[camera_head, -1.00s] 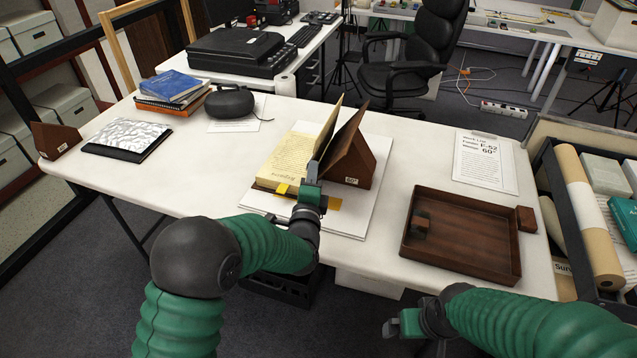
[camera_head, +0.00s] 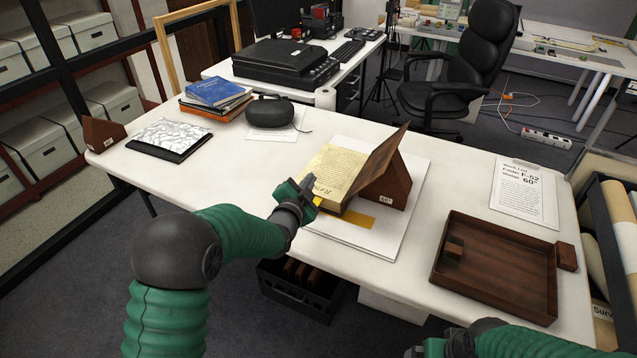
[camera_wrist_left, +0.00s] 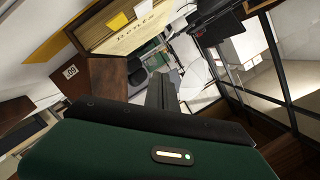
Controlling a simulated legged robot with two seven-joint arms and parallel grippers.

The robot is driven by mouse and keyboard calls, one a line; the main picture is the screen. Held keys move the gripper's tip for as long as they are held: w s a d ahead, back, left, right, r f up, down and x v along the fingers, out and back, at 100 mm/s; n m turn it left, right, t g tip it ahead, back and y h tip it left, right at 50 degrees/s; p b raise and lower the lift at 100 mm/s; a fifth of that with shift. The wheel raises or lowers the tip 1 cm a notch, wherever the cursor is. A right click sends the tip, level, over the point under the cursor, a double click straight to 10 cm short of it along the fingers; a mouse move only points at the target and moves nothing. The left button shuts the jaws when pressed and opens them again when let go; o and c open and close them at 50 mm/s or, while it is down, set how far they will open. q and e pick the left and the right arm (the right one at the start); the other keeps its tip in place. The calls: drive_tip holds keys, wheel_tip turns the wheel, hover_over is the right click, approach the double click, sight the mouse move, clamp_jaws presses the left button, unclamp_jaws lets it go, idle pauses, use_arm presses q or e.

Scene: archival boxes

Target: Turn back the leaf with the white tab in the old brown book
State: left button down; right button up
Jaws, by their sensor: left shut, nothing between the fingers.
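The old brown book (camera_head: 333,172) lies open on a white board, its yellowed left page facing up with a heading that reads like "Rents". Its brown cover (camera_head: 385,150) leans up on a wooden wedge (camera_head: 388,188) marked 60°. No leaf stands upright. The wrist view shows the headed page (camera_wrist_left: 122,36), a yellow tab (camera_wrist_left: 118,20) and a small white tab (camera_wrist_left: 142,9) at its edge. My left gripper (camera_head: 309,184) is shut and empty beside the book's near left corner; contact cannot be told. My right gripper (camera_head: 432,348) is cut by the bottom edge, its jaws unclear.
A wooden tray (camera_head: 490,280) with a small block stands at the right, near a paper sheet (camera_head: 524,192). A yellow strip (camera_head: 352,219) lies before the book. The table's left front is clear.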

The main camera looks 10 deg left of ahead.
use_arm(q)
drive_tip(key=shift+w+a+f+n+b, duration=0.15)
drive_tip(key=shift+a+f+n+b, duration=0.15)
drive_tip(key=shift+a+f, duration=0.2)
drive_tip(key=shift+w+a+f+n+b, duration=0.15)
drive_tip(key=shift+a+f+n+b, duration=0.2)
drive_tip(key=shift+f, duration=0.25)
use_arm(e)
drive_tip(key=shift+d+f, duration=0.1)
drive_tip(key=shift+f, duration=0.65)
use_arm(q)
drive_tip(key=shift+a, duration=0.15)
wheel_tip(320, 180, up, 5)
drive_tip(key=p, duration=0.3)
drive_tip(key=a+v, duration=0.1)
drive_tip(key=v, duration=0.8)
drive_tip(key=shift+s+a, duration=0.2)
drive_tip(key=shift+a, duration=0.2)
use_arm(e)
drive_tip(key=v, duration=0.3)
drive_tip(key=shift+s, duration=0.15)
use_arm(q)
drive_tip(key=shift+f, duration=0.25)
